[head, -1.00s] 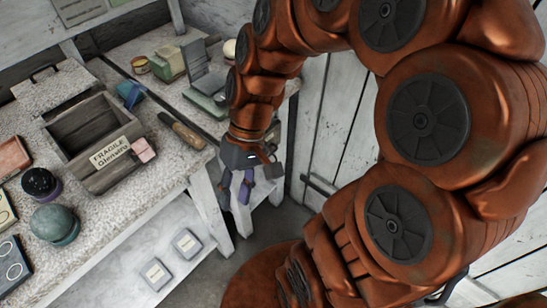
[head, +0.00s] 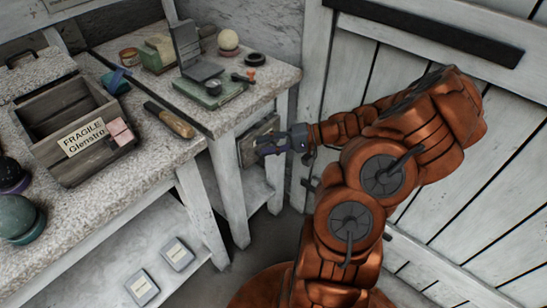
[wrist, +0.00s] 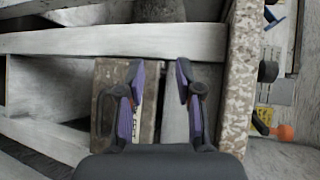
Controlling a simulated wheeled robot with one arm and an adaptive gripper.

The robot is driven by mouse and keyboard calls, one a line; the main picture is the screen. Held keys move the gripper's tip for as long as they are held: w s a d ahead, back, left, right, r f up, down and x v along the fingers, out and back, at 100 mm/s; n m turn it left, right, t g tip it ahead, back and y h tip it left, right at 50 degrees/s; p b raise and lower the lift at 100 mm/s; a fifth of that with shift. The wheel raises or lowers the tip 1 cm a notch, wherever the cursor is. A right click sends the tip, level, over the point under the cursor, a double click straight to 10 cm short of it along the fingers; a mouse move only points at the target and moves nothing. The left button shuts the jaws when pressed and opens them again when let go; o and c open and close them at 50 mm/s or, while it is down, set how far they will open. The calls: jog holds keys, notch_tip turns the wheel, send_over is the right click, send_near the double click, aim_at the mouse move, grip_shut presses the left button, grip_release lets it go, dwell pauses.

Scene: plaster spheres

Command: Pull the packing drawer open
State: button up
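The drawer (head: 262,127) is a worn grey-brown wooden front under the stone top of the right-hand bench, and it looks shut or nearly so. In the wrist view its front (wrist: 149,110) lies ahead of my gripper, with a dark bar handle (wrist: 101,112) at left, partly hidden by a finger. My gripper (head: 264,146) is in front of the drawer, fingers pointing at it. In the wrist view my gripper (wrist: 161,74) is open, its purple-padded fingers apart with nothing between them. I cannot tell whether a finger touches the drawer.
The stone bench top (head: 225,118) overhangs the drawer, with a green device (head: 210,92) and a pale sphere (head: 228,40) on it. A wooden crate labelled FRAGILE (head: 85,140) stands on the left bench. A plank door (head: 440,110) is close behind my arm.

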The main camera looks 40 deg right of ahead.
jog(key=s+d+f+m+t+h+b, duration=0.2)
jog(key=d+f+m+t+h, duration=0.15)
jog(key=d+f, duration=0.55)
jog(key=w+a, duration=0.3)
jog(key=w, duration=0.3)
jog(key=shift+w+a+f+y, duration=0.2)
jog(key=shift+a+f+y, duration=0.1)
jog(key=shift+f+y, duration=0.1)
jog(key=shift+t, duration=0.25)
grip_shut()
